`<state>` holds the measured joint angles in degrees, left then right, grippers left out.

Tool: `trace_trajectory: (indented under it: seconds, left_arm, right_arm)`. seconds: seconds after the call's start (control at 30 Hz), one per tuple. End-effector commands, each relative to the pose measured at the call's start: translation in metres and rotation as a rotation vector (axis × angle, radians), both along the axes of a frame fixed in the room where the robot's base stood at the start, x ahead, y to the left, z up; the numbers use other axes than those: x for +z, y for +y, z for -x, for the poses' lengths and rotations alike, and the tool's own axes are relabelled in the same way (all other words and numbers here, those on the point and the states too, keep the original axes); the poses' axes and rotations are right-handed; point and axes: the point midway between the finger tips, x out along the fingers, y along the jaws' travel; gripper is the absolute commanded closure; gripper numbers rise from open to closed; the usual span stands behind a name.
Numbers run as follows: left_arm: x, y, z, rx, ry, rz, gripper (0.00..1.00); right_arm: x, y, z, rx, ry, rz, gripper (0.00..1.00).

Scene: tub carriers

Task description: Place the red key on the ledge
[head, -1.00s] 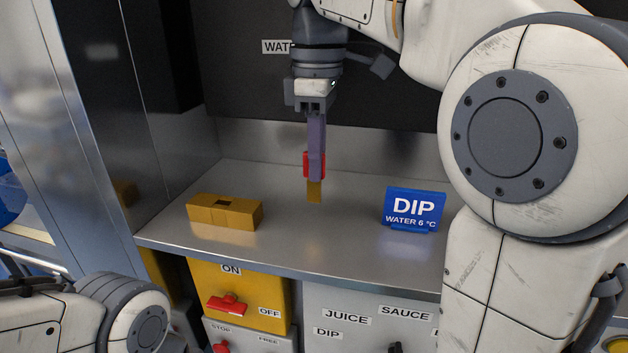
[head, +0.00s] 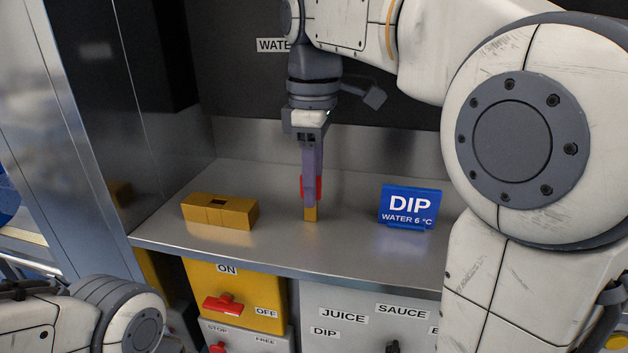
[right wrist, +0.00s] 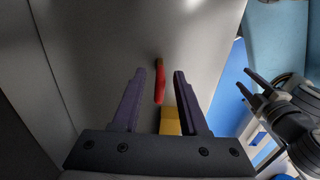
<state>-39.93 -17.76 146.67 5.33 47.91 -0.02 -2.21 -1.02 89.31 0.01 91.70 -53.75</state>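The red key (head: 319,187) has a red handle and a brass end (head: 310,214). It stands upright with its brass end on the steel ledge (head: 345,245). My right gripper (head: 312,200) points straight down around the handle. In the right wrist view its fingers (right wrist: 160,72) stand apart, with a gap on each side of the red key (right wrist: 159,85). The fingers partly hide the handle in the head view. My left gripper (right wrist: 242,80) shows in the right wrist view, away from the ledge, its fingers apart and empty.
A brass block (head: 235,213) with a dark slot lies left of the key. A blue DIP sign (head: 408,207) stands to the right. Below the ledge's front edge are a yellow box (head: 255,294) with a red handle and a grey labelled panel (head: 370,295).

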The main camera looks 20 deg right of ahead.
Motion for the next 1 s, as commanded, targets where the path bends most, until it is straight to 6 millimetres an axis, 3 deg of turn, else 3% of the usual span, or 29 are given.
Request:
trace_trajectory:
  seconds: [0.23, 0.6, 1.0]
  left_arm:
    - [0.003, 0.000, 0.000, 0.000, 0.000, 0.000, 0.50]
    - [0.015, 0.000, 0.000, 0.000, 0.000, 0.000, 0.50]
    - [0.016, 0.000, 0.000, 0.000, 0.000, 0.000, 0.50]
  right_arm:
    - [0.011, 0.000, -0.001, 0.000, -0.002, 0.000, 0.57]
    - [0.069, 0.000, -0.001, 0.000, -0.002, 0.000, 0.57]
    - [0.078, 0.000, 0.000, 0.000, 0.001, 0.000, 0.57]
